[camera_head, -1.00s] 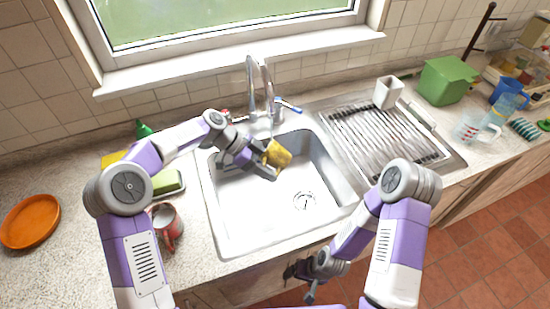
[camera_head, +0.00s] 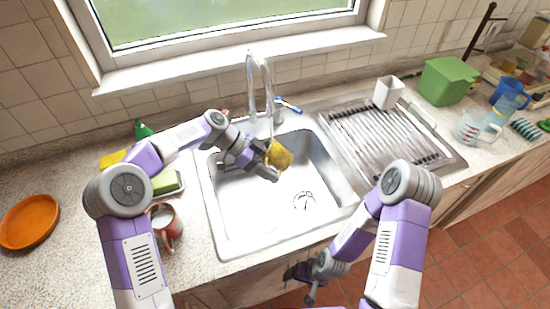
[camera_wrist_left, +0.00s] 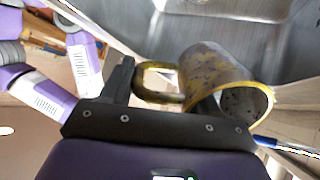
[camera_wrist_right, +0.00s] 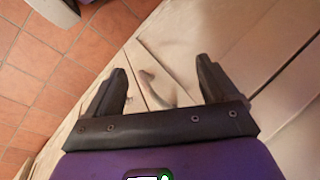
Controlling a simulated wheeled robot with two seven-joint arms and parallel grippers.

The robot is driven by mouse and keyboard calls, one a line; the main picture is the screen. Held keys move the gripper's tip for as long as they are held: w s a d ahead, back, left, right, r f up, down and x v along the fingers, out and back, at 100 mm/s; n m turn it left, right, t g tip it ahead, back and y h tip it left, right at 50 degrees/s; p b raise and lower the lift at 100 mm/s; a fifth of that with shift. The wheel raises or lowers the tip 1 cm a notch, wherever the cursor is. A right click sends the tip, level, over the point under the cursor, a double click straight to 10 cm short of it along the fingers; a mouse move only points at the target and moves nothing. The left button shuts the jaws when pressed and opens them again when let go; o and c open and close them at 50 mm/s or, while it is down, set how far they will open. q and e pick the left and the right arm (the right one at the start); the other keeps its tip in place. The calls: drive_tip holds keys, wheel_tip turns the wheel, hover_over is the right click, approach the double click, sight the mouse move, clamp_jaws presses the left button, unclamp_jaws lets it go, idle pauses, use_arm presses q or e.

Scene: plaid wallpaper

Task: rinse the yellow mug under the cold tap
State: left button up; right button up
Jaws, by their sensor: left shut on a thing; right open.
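The yellow mug (camera_head: 281,154) is held tilted over the sink, in front of the tap (camera_head: 253,85). My left gripper (camera_head: 268,166) is shut on it. In the left wrist view the mug (camera_wrist_left: 215,75) has dark spots on its wall, and its handle lies between the fingers (camera_wrist_left: 165,95). The blue tap lever (camera_head: 290,105) is behind the mug, to its right; a red one (camera_head: 225,114) is at the left. I cannot tell whether water runs. My right gripper (camera_head: 303,283) is open and empty, low in front of the counter; its fingers (camera_wrist_right: 165,85) are apart.
The sink basin (camera_head: 250,220) is otherwise empty. A red mug (camera_head: 166,222), a green sponge (camera_head: 167,182) and an orange plate (camera_head: 30,221) are at the left. The drying rack (camera_head: 385,140), a white cup (camera_head: 388,91) and a green box (camera_head: 448,80) are at the right.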

use_arm(q)
drive_tip(key=shift+w+a, duration=0.15)
drive_tip(key=shift+a, duration=0.15)
drive_tip(key=shift+d, duration=0.15)
drive_tip(key=shift+s+d+b, duration=0.2)
drive_tip(key=shift+d+b, duration=0.1)
drive_tip(key=shift+d, duration=0.1)
drive_tip(key=shift+a, duration=0.15)
drive_tip(key=shift+w+a, duration=0.15)
drive_tip(key=shift+a, duration=0.25)
drive_tip(key=s+a+b, duration=0.2)
drive_tip(key=s+b, duration=0.4)
drive_tip(key=s, duration=0.2)
drive_tip(key=shift+s+a, duration=0.25)
drive_tip(key=shift+s, duration=0.1)
idle(0.4)
